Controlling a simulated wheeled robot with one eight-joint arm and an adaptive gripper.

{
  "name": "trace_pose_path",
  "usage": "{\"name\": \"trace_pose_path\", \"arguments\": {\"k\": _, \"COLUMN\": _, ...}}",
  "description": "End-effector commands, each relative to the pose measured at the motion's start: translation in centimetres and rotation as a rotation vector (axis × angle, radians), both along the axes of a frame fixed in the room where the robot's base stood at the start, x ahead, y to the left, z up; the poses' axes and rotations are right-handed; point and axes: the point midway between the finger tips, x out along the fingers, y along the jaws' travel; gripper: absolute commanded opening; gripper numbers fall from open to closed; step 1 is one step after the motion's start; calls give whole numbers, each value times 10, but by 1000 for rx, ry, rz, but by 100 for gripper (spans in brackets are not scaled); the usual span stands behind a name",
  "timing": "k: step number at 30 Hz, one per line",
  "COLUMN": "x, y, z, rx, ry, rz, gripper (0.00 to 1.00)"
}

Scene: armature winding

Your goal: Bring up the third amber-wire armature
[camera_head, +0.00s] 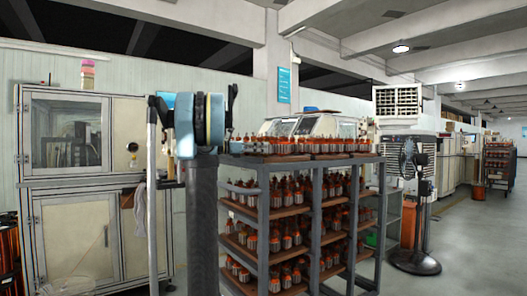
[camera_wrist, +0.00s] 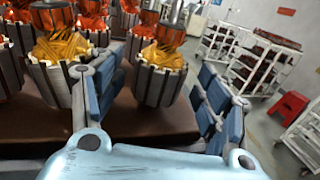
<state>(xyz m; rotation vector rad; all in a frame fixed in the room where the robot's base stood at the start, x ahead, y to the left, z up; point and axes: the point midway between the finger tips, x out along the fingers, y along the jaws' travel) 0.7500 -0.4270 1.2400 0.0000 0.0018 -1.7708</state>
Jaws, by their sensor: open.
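In the wrist view an armature with amber wire (camera_wrist: 161,78) stands upright near the edge of a brown board (camera_wrist: 150,122). My gripper (camera_wrist: 158,82) is open, with one blue-grey finger on each side of this armature in the picture. Neither finger is clearly touching it, and I cannot tell how deep it lies between them. A second amber-wire armature (camera_wrist: 58,62) stands to the left, partly behind the left finger. Armatures with orange-red wire (camera_wrist: 92,22) stand behind. In the head view my gripper cannot be made out, and single amber-wire armatures cannot be told apart.
In the head view a grey rack (camera_head: 264,215) holds several shelves of armatures. A standing fan (camera_head: 410,165) is right of it, a cabinet (camera_head: 75,225) at left. The wrist view shows white carts (camera_wrist: 262,62) and a red stool (camera_wrist: 290,106). Open floor (camera_head: 480,250) lies at right.

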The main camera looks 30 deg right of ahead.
Motion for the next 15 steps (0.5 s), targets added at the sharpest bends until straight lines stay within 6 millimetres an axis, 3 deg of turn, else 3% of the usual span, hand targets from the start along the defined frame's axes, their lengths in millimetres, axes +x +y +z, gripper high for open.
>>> {"name": "trace_pose_path", "arguments": {"k": 9, "x": 13, "y": 59, "z": 0, "rx": -1, "ry": 0, "rz": 3, "gripper": 72}}
{"name": "trace_pose_path", "arguments": {"k": 15, "x": 16, "y": 81, "z": 0, "rx": -1, "ry": 0, "rz": 0, "gripper": 72}}
